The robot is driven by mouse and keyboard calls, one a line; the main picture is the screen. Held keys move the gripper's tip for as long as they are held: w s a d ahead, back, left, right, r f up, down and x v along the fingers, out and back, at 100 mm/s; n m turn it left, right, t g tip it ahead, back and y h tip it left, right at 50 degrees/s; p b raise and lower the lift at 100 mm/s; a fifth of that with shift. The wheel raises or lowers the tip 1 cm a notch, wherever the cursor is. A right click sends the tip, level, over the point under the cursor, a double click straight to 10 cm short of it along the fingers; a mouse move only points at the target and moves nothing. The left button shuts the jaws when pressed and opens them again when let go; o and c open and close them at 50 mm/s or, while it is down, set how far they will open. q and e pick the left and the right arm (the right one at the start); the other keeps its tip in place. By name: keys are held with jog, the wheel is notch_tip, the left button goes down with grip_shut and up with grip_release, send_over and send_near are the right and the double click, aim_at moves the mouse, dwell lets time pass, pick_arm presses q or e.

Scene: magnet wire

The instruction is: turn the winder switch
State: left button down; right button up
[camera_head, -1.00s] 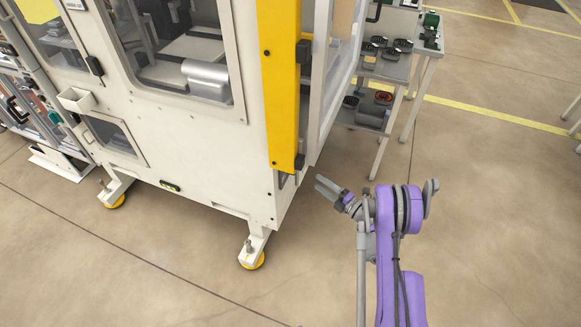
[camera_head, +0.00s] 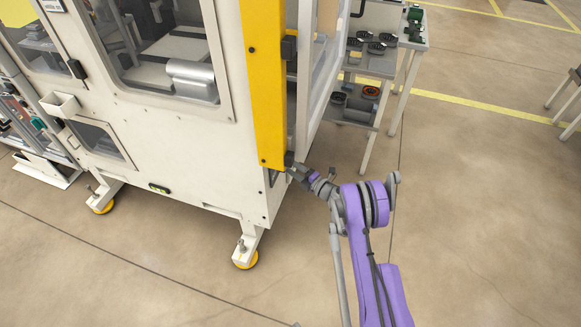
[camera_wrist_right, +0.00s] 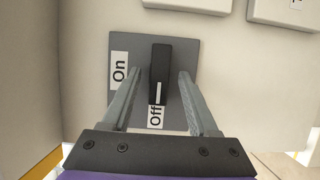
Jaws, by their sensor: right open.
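The winder switch (camera_wrist_right: 160,72) shows in the right wrist view as a black handle on a grey square plate (camera_wrist_right: 185,50). Its handle stands upright in the picture, with its white mark at the lower end by the "Off" label (camera_wrist_right: 156,116). The "On" label (camera_wrist_right: 119,70) is on the plate's left side. My right gripper (camera_wrist_right: 160,77) is open, with one finger on each side of the handle and gaps between. In the head view my right gripper (camera_head: 295,168) is at the lower edge of the machine's yellow post; the switch is hidden there. My left gripper is not in view.
The white machine cabinet (camera_head: 185,165) stands on feet with yellow wheels. Its yellow post (camera_head: 265,85) is right above my gripper. A grey cart (camera_head: 375,65) with small parts stands behind. White boxes (camera_wrist_right: 190,5) sit above the switch plate.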

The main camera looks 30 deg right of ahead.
grip_shut()
dwell(0.3)
jog(key=m+g+y+b, duration=0.1)
jog(key=m+g+b, duration=0.1)
jog(key=m, duration=0.2)
jog(key=m+g+y+b, duration=0.1)
jog(key=m+g+b, duration=0.1)
jog(key=m, duration=0.3)
jog(key=m+g+y+b, duration=0.1)
jog(key=m+g+b, duration=0.2)
jog(key=m, duration=0.1)
jog(key=shift+w+d+r, duration=0.3)
jog(key=shift+d+r, duration=0.05)
jog(key=shift+r, duration=0.05)
dwell(0.4)
jog(key=shift+m, duration=0.3)
grip_release()
